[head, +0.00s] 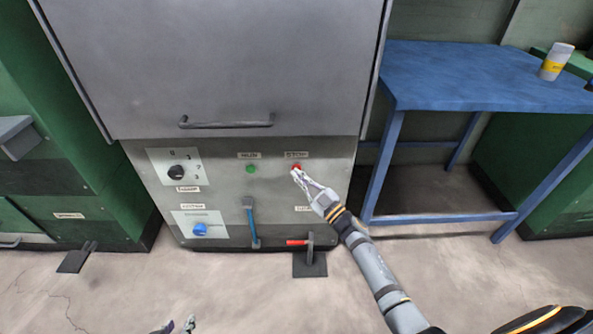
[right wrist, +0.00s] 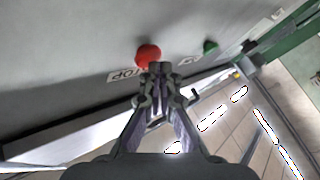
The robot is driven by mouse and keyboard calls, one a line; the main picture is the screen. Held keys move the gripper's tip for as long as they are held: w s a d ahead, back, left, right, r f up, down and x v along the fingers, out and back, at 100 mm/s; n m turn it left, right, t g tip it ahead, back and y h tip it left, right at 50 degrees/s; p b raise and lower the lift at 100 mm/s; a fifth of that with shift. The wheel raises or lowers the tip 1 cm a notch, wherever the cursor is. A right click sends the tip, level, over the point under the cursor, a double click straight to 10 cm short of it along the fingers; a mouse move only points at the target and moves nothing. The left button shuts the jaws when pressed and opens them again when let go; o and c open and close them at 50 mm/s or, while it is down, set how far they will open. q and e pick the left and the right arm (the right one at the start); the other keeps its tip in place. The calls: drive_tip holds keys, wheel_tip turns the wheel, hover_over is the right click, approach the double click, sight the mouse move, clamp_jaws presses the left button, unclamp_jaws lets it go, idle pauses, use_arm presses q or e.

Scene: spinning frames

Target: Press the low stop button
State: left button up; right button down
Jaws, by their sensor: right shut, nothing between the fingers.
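The red stop button (head: 297,167) is on the lower grey panel of the machine, under a small white label. It also shows in the right wrist view (right wrist: 148,54), beside a label on which "TOP" can be read. My right gripper (head: 297,173) is shut and empty, its fingertips right at the button's lower edge. In the right wrist view the fingertips (right wrist: 157,70) overlap the button's edge; I cannot tell whether they touch it. My left gripper (head: 177,326) shows only its tips at the bottom edge of the head view, spread apart with nothing between them.
A green button (head: 250,169) sits left of the red one. The panel also carries a black knob (head: 177,172), a blue knob (head: 200,230), a blue lever (head: 251,222) and a red-handled lever (head: 298,242). A blue table (head: 470,80) stands at right.

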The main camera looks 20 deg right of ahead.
drive_tip(key=shift+w+d, duration=0.1)
drive_tip(key=shift+w, duration=0.15)
drive_tip(key=shift+s, duration=0.1)
idle(0.4)
drive_tip(key=shift+s+a+p, duration=0.3)
drive_tip(key=shift+s+p, duration=0.3)
drive_tip(key=shift+s, duration=0.25)
drive_tip(key=s+p, duration=0.1)
drive_tip(key=s, duration=0.1)
drive_tip(key=s+a+p, duration=0.1)
drive_tip(key=s+p, duration=0.1)
drive_tip(key=shift+s+a, duration=0.2)
drive_tip(key=shift+s, duration=0.2)
idle(0.3)
